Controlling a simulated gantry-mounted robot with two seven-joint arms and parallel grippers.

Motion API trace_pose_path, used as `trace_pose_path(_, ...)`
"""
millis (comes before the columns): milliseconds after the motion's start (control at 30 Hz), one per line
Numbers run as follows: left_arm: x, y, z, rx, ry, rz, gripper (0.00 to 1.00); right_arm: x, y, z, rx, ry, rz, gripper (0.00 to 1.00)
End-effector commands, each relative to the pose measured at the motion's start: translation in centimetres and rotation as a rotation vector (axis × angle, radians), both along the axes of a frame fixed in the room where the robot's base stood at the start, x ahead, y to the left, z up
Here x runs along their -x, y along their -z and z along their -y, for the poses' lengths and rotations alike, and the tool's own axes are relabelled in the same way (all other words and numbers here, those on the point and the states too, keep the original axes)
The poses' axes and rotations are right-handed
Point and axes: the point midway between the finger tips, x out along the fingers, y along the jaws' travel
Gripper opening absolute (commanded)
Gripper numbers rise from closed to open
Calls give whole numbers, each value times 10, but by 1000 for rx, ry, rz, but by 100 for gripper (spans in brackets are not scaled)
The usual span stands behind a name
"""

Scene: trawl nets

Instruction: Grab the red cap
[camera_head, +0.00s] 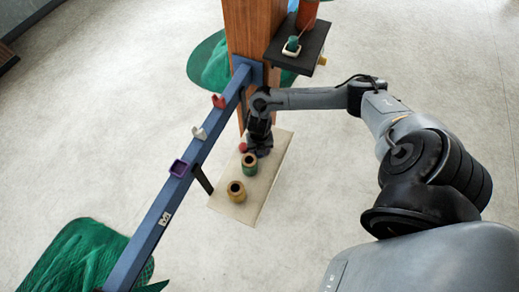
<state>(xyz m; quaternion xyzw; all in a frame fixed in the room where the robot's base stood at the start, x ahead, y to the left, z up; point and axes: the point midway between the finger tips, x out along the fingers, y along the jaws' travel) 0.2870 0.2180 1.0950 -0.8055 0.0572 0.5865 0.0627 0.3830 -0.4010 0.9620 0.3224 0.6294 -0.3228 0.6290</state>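A small round red object (243,147), which looks like the red cap, is at the far left end of the pale shelf board (259,199). My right gripper (259,149) points down over that end of the board, just right of the red object. Its fingers are dark and small, so I cannot tell whether they are open or touch the red object. A bit of purple shows beneath the gripper, partly hidden. My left gripper is out of view.
Two spools, one green and tan (249,164) and one tan (236,191), stand on the board. A blue beam (150,232) with red (218,100) and white (199,132) hooks runs along its left. A wooden post (250,35) and black shelf (300,45) stand behind.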

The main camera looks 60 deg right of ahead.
Motion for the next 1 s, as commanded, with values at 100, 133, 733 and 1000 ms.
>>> trace_pose_path(100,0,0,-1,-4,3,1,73,0,0,0,0,0,0,54)
trace_pose_path(133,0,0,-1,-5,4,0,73,0,0,0,0,0,0,54)
trace_pose_path(733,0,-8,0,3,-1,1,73,-2,-76,1,1,-3,5,54)
trace_pose_path(1000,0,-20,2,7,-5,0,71,-1,-115,1,1,-1,3,54)
